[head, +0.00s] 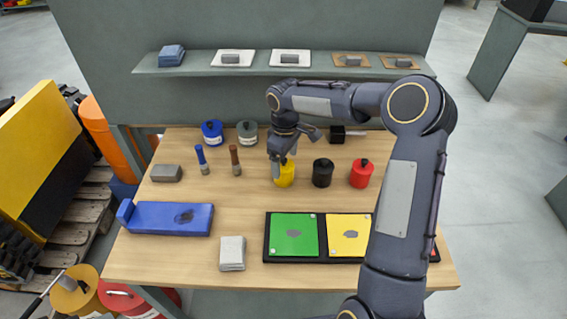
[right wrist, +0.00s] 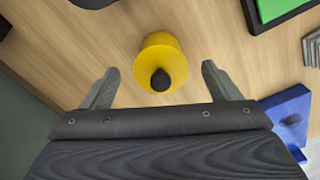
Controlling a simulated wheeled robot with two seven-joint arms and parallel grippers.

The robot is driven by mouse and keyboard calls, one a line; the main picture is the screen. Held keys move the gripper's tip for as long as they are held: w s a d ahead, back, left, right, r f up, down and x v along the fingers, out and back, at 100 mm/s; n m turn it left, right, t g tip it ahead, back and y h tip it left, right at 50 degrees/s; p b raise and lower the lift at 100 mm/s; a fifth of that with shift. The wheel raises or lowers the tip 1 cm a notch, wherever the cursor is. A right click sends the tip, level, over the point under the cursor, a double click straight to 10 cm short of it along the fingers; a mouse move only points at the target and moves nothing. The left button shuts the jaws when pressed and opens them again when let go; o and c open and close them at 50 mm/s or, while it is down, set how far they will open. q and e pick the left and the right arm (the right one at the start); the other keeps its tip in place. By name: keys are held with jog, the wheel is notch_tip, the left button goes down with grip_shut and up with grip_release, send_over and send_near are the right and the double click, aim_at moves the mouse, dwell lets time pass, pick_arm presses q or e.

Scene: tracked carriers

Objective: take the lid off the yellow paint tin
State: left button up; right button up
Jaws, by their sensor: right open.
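The yellow paint tin (head: 285,176) stands upright on the wooden table, near its middle, with its lid on. In the right wrist view the tin's yellow lid (right wrist: 167,56) shows with a black knob (right wrist: 160,80) on top. My right gripper (head: 283,165) is over the tin and partly covers it in the head view. In the right wrist view the right gripper (right wrist: 158,83) is open, one finger on each side of the knob, touching nothing that I can see. My left gripper is not in view.
A black tin (head: 322,173) and a red tin (head: 361,174) stand to the right. Blue (head: 212,134) and grey (head: 247,133) tins stand behind. Two brushes (head: 235,160) are to the left. A colour tray (head: 294,236) lies in front. A shelf (head: 200,71) is behind.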

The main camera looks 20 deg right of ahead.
jog(key=c, duration=1.1)
jog(key=shift+o, duration=0.2)
